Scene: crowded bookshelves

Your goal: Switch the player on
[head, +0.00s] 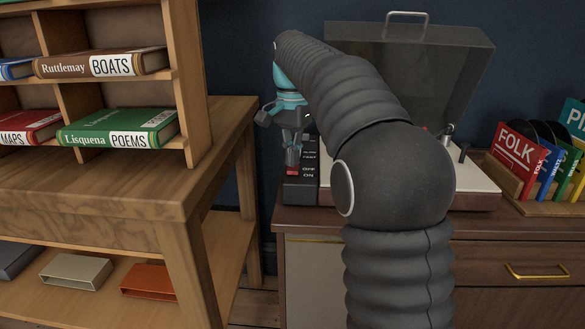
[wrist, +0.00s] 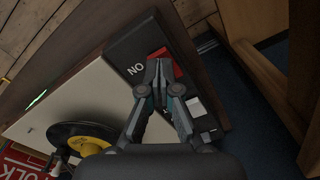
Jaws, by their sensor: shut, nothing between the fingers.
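The record player (head: 470,182) stands on a wooden cabinet with its dark see-through lid (head: 440,70) raised. A black control panel (head: 300,190) runs along its left side, with OFF and ON lettering in the head view. In the wrist view the panel (wrist: 135,45) shows the ON lettering upside down, a red switch (wrist: 176,66) and a white button (wrist: 195,106). My gripper (head: 292,172) points down over the panel, shut and empty. In the wrist view its fingertips (wrist: 158,66) overlap the red switch; I cannot tell whether they touch it. My arm hides much of the player.
A black record with a yellow label (wrist: 92,138) lies on the player. A record rack (head: 560,205) with FOLK and other sleeves stands to the right. A wooden bookshelf (head: 190,80) and table (head: 150,185) stand to the left, with a gap before the cabinet.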

